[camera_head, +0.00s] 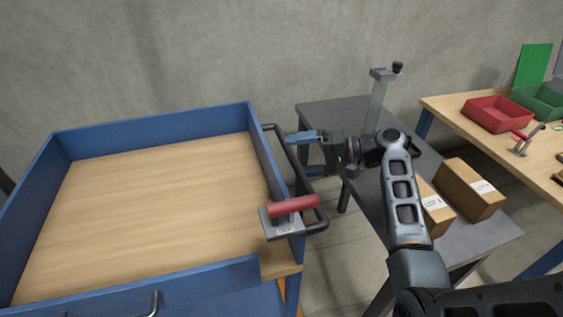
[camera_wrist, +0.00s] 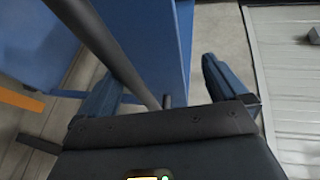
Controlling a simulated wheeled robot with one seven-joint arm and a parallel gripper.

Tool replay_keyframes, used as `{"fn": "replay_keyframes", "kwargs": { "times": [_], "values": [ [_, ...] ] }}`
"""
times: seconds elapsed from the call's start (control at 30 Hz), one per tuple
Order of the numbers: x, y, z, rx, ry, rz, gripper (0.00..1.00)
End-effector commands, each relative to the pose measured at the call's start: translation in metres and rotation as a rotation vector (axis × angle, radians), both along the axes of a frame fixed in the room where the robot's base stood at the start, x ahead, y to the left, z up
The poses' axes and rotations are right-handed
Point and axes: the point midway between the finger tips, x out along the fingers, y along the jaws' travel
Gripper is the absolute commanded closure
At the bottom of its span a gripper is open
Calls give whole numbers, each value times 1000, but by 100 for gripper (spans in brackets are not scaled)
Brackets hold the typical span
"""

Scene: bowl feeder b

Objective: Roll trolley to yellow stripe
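The trolley (camera_head: 165,205) has a wooden top, raised blue walls and a dark tubular handle (camera_head: 318,216) on its right side. A red-gripped lever (camera_head: 293,206) on a grey plate sits at its near right corner. My gripper (camera_head: 297,155) is at the far part of the handle, with its blue fingers apart and pointing toward the trolley wall. In the wrist view, the dark bar (camera_wrist: 105,45) runs down between the open fingers (camera_wrist: 165,75), nearer the left one. I cannot tell whether they touch. No yellow stripe is clearly visible.
A dark grey table (camera_head: 470,235) stands right of the trolley, under my arm, with cardboard boxes (camera_head: 470,190) on it. A wooden bench (camera_head: 450,105) behind holds a red bin (camera_head: 497,114) and a green bin (camera_head: 543,103). A narrow floor gap (camera_head: 325,255) separates trolley and table.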

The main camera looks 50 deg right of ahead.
Motion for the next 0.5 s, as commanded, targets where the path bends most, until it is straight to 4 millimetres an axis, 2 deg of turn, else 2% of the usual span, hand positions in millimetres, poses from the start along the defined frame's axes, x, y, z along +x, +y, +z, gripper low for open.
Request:
{"fn": "replay_keyframes", "kwargs": {
  "times": [0.03,0.3,0.5],
  "values": [
    [-3,-7,44,10,-73,18,24],
    [-30,-33,70,9,-73,21,24],
    [-37,-40,76,10,-70,22,24]
  ]
}}
